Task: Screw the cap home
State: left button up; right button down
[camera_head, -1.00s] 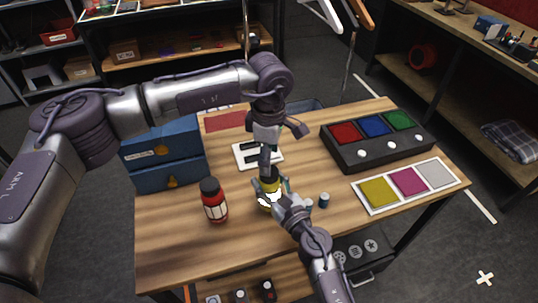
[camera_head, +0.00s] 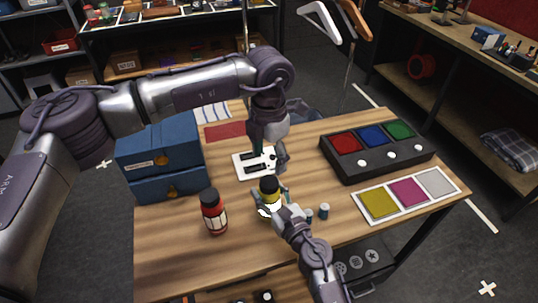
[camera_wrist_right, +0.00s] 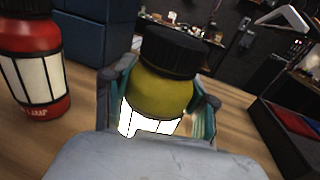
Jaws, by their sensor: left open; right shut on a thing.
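A yellow bottle (camera_head: 268,199) with a black cap (camera_head: 270,184) stands upright on the wooden table. In the right wrist view the yellow bottle (camera_wrist_right: 160,91) shows a white label, and the black cap (camera_wrist_right: 173,51) sits on its top; I cannot tell how tight it is. My right gripper (camera_head: 272,207) is shut on the yellow bottle, one finger on each side of its body. My left gripper (camera_head: 268,158) is open and empty, above and behind the cap, apart from it.
A red bottle (camera_head: 213,214) with a black cap stands left of the yellow one. Blue drawer boxes (camera_head: 165,165) are at the back left. A dark box with red, blue and green buttons (camera_head: 375,146) and a colour card (camera_head: 410,194) lie on the right. Small blue cylinders (camera_head: 324,211) stand nearby.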

aim_at(269, 181)
pick_arm(q)
jog(key=shift+f, duration=0.1)
jog(key=shift+f, duration=3.95)
jog(key=c, duration=1.2)
jog(key=o, duration=1.4)
jog(key=shift+r, duration=0.1)
